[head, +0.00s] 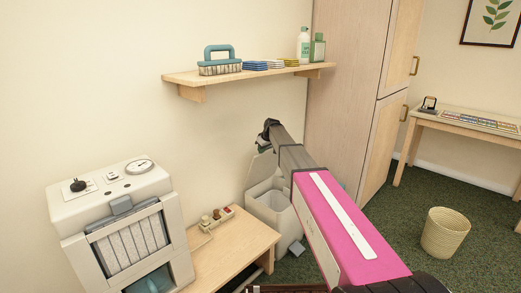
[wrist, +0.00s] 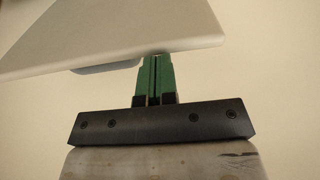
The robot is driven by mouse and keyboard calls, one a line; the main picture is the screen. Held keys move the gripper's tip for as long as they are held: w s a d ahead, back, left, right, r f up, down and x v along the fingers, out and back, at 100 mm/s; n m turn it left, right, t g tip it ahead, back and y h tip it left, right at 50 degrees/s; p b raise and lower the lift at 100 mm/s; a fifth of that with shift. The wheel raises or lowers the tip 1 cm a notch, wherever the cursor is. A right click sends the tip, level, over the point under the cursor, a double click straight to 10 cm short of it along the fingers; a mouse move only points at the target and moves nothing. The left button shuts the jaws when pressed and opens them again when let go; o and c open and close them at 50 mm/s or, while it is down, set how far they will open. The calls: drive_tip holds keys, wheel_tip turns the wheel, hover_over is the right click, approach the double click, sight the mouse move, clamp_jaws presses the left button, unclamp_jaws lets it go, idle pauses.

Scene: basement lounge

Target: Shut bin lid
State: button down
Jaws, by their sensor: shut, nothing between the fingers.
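The white bin (head: 272,206) stands on the floor between the low wooden bench and the tall cabinet. Its lid (head: 260,172) is raised, tilted up toward the wall; my arm hides part of the bin and lid. My gripper (head: 262,148) is just above the lid's upper edge in the head view, partly hidden by its own wrist. In the wrist view, a pale flat panel, apparently the lid (wrist: 100,38), fills the upper left. The green fingers (wrist: 154,62) are together and empty, with their tips at its lower edge; I cannot tell whether they touch.
A bench (head: 225,250) with a small caddy (head: 216,217) and a white machine (head: 122,225) stand left of the bin. A shelf (head: 245,75) hangs above. The cabinet (head: 350,90) is close on the right. A wicker basket (head: 446,235) stands on open green carpet.

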drive_tip(key=shift+s+d+f, duration=0.1)
drive_tip(key=shift+s+f, duration=0.15)
drive_tip(key=shift+s+d, duration=0.5)
drive_tip(key=shift+d, duration=0.05)
idle(0.4)
drive_tip(key=w+a+v, duration=0.1)
drive_tip(key=v, duration=0.8)
drive_tip(key=shift+w+r, duration=0.15)
drive_tip(key=shift+r, duration=0.3)
idle(0.5)
